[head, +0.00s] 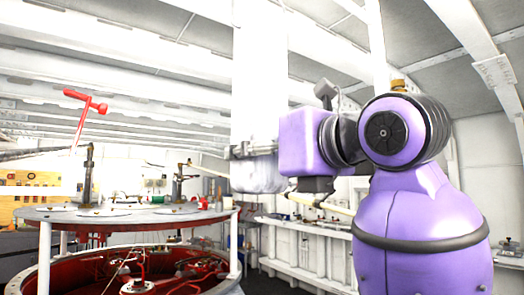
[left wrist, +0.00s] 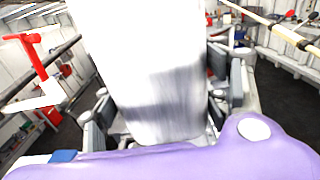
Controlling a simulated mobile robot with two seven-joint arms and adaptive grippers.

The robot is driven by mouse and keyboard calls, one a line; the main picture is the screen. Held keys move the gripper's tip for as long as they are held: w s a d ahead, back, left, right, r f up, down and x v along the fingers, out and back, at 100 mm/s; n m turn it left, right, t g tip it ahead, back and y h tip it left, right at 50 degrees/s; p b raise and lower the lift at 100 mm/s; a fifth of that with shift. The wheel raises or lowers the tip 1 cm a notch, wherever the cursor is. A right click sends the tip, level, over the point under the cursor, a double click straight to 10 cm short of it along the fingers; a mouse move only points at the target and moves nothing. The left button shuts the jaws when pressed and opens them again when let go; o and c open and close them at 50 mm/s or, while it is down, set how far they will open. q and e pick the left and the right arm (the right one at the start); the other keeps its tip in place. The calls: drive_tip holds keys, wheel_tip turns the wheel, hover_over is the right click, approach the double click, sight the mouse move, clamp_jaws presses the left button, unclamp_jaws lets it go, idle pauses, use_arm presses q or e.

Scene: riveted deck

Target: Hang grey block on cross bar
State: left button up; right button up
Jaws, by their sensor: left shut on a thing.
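The grey block (head: 260,75) looks like a tall, nearly white slab standing upright in the middle of the head view. My left gripper (head: 254,150) is shut on its lower part. In the left wrist view, the fingers of the left gripper (left wrist: 170,103) flank the block (left wrist: 155,60), which has a greyer band low on its face. The block hides much of what is behind it. I cannot tell for sure which piece is the cross bar; a thin dark bar (left wrist: 45,73) slants across the left of the wrist view. My right gripper is not in view.
A round, red-sided machine with a flat top (head: 130,215) stands at the left. A white workbench (head: 305,228) runs along the back. White beams cross the ceiling.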

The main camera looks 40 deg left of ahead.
use_arm(q)
drive_tip(key=shift+r, duration=0.1)
drive_tip(key=o, duration=1.9)
drive_tip(key=shift+o, duration=0.5)
drive_tip(key=shift+d, duration=0.1)
drive_tip(key=v, duration=1.2)
